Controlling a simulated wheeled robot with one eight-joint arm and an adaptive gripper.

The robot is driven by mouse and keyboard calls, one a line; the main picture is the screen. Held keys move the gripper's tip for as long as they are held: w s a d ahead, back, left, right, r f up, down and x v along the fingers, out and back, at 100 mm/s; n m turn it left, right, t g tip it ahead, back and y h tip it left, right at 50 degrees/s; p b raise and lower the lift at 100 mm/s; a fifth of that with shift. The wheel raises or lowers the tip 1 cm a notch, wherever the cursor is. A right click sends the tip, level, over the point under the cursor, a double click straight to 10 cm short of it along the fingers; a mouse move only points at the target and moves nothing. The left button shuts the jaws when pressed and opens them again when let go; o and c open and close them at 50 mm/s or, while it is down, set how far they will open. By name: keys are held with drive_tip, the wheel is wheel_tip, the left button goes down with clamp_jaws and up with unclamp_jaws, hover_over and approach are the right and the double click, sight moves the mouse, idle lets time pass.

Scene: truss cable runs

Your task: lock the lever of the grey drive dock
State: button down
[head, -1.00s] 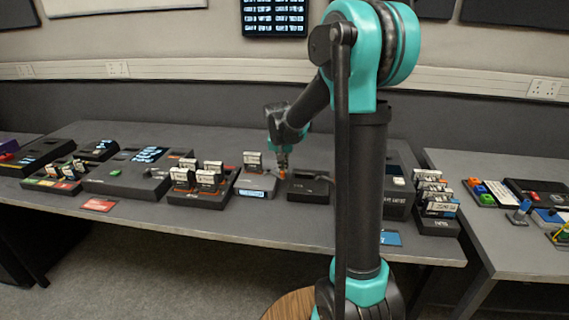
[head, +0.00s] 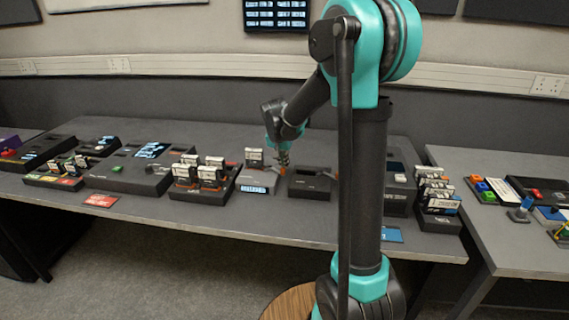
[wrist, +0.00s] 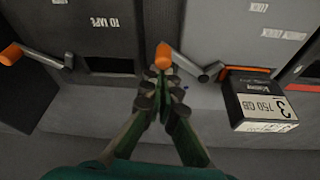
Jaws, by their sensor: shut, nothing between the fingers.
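The grey drive dock (head: 253,188) stands on the long table with a lit label on its front and a drive (head: 254,157) upright in it. In the wrist view the dock (wrist: 200,28) appears upside down, with the "3 750 GB" drive (wrist: 262,103) at its right. Its lever (wrist: 188,62) has an orange tip (wrist: 163,55) and runs from a pivot beside the drive toward the left. My gripper (wrist: 158,83) is shut and empty, its fingertips just below the orange tip in that view. Whether they touch it I cannot tell. In the head view my gripper (head: 283,161) is above the dock's right side.
A dark box (head: 309,185) stands right of the dock; the wrist view shows its own orange-tipped lever (wrist: 35,57). A rack of several drives (head: 203,190) stands close on the left. The table front has a free strip (head: 270,222).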

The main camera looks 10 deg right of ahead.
sight(274, 177)
drive_tip(key=a+m, duration=0.1)
drive_tip(key=m, duration=0.1)
drive_tip(key=s+a+m+g+h, duration=0.1)
drive_tip(key=m, duration=0.1)
drive_tip(key=shift+s, duration=0.15)
drive_tip(key=a+m, duration=0.1)
drive_tip(key=m+g, duration=0.1)
drive_tip(key=m, duration=0.1)
drive_tip(key=shift+s+a+m+h, duration=0.3)
drive_tip(key=shift+a, duration=1.05)
